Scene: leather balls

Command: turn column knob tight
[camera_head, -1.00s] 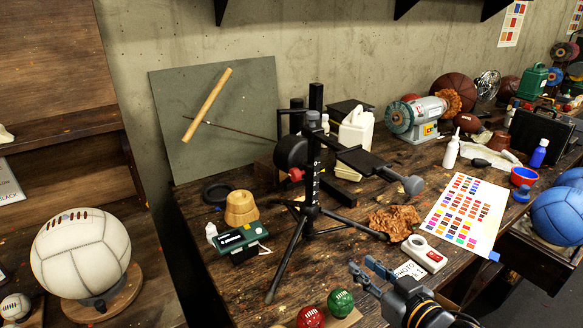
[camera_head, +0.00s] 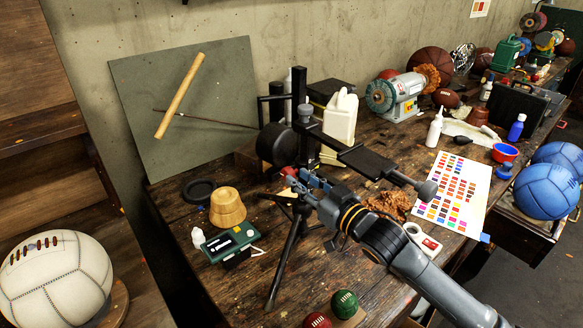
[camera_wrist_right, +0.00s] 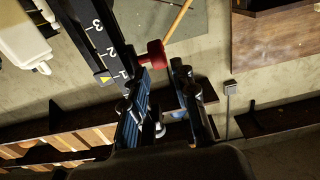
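The red column knob (camera_head: 289,171) sticks out from the black upright column (camera_head: 303,140) of the tripod stand. In the wrist view the knob (camera_wrist_right: 153,56) is by the column (camera_wrist_right: 100,45), which has white numbers and a yellow pointer. My right gripper (camera_head: 302,180) is at the column, next to the knob. In the wrist view its fingers (camera_wrist_right: 158,78) are apart, with the knob just beyond and between the tips; I cannot tell whether they touch it. My left gripper is not in view.
The stand's side arm with a grey knob (camera_head: 427,189) reaches out over the bench, above my right arm. A wooden block (camera_head: 228,207) and a green device (camera_head: 231,241) lie left of the tripod legs. Red and green balls (camera_head: 344,303) lie at the front.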

